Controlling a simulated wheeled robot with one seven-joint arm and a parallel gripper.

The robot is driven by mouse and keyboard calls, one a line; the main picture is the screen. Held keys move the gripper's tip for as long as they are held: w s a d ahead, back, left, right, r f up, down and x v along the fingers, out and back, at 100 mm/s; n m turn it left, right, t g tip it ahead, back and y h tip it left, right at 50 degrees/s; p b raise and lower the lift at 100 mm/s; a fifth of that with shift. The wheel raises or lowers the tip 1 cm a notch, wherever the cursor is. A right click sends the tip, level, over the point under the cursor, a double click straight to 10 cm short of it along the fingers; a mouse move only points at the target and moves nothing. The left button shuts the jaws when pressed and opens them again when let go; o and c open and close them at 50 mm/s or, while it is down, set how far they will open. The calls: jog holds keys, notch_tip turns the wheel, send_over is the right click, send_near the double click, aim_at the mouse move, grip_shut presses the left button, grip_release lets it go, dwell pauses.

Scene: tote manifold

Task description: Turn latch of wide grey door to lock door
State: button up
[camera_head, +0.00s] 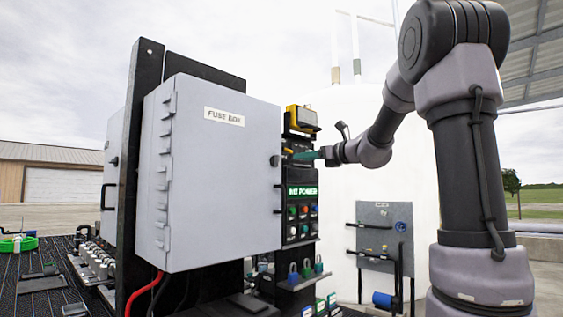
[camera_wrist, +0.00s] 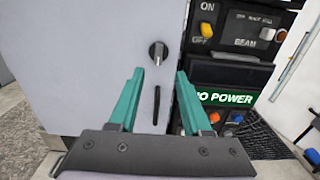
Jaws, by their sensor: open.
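The wide grey door (camera_head: 220,190) of the fuse box is swung flush with its box, as far as I can see. Its latch (camera_wrist: 158,53) is a small round dark knob with a lighter grip bar that looks about upright. The latch also shows at the door's right edge in the head view (camera_head: 275,160). A slim black handle (camera_wrist: 155,107) is below it. My gripper (camera_wrist: 160,72) has green fingers, open and empty, facing the door. In the wrist view, the latch appears between and just beyond the fingertips, apart from them. In the head view, my gripper (camera_head: 309,155) is right of the latch.
A black control panel (camera_head: 302,205) with switches, coloured buttons and a green power label stands close to the right of the door. A yellow-topped device (camera_head: 301,119) sits above it. Padlocks (camera_head: 306,269) hang below. Open air lies in front of the door.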

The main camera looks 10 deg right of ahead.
aim_at(279, 159)
jog(key=x, duration=1)
jog(key=shift+w+a, duration=0.1)
jog(key=shift+a, duration=0.05)
grip_shut()
